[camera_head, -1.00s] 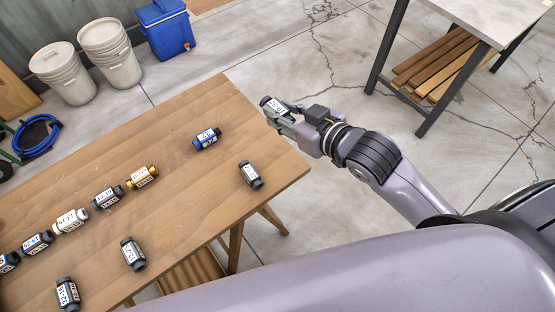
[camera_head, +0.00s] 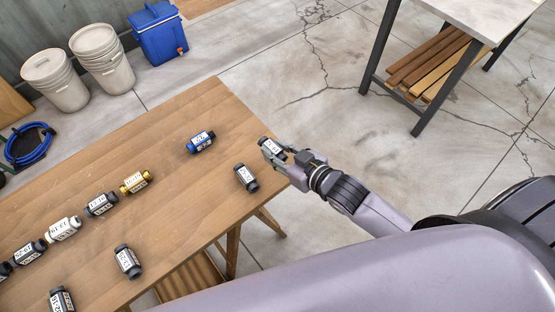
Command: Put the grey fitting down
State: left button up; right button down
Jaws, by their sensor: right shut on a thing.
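My right gripper (camera_head: 278,152) is shut on a grey fitting (camera_head: 268,145) with a white label. It holds the fitting near the wooden table's (camera_head: 205,235) right edge; I cannot tell whether the fitting is over the tabletop or just beyond it, or how high it is. A dark grey fitting (camera_head: 246,178) lies on the table below and left of the gripper. A blue fitting (camera_head: 200,142) lies further left. My left gripper is not in view.
A row on the table includes a gold fitting (camera_head: 135,182), a dark grey one (camera_head: 101,204) and a white one (camera_head: 64,229). Another dark fitting (camera_head: 128,262) lies nearer. A light-topped table (camera_head: 490,15) stands at upper right.

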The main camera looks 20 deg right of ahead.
notch_tip(320, 180, down, 4)
jog(key=shift+f+p, duration=0.2)
jog(key=shift+p, duration=0.15)
jog(key=shift+f, duration=0.1)
jog(key=shift+f, duration=0.1)
jog(key=shift+f, duration=0.15)
jog(key=c, duration=1.2)
grip_release()
jog(key=shift+c, duration=0.2)
jog(key=shift+s+b, duration=0.1)
jog(key=shift+b, duration=0.65)
jog(key=r+b+v, duration=0.1)
jog(key=v, duration=1.6)
jog(key=shift+d, duration=0.2)
